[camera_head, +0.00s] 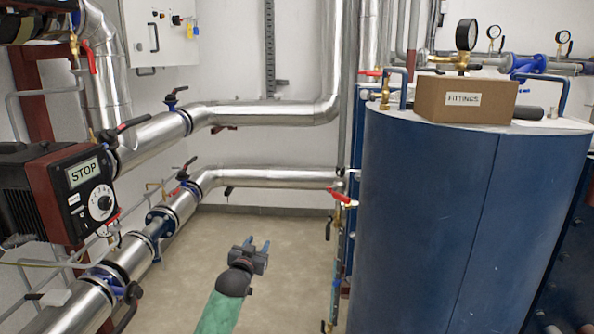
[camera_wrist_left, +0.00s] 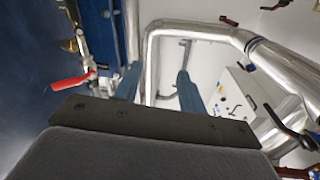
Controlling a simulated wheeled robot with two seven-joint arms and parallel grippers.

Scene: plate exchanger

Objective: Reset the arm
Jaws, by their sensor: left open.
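My left gripper (camera_head: 257,246) is in the lower middle of the head view, above the bare floor, on an arm with a green sleeve. Its two blue fingers are apart with nothing between them. In the left wrist view the fingers of my left gripper (camera_wrist_left: 158,88) also stand apart, with silver pipes and the wall behind the gap. It touches nothing that I can see. My right gripper shows in neither view.
A blue tank (camera_head: 430,220) with a FITTINGS box (camera_head: 466,100) on top stands at the right. Silver pipes (camera_head: 265,178) with valves run along the left and back. A pump controller (camera_head: 85,190) reading STOP is at the left. A red-handled valve (camera_wrist_left: 72,80) is near the left wrist. The floor (camera_head: 290,290) is clear.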

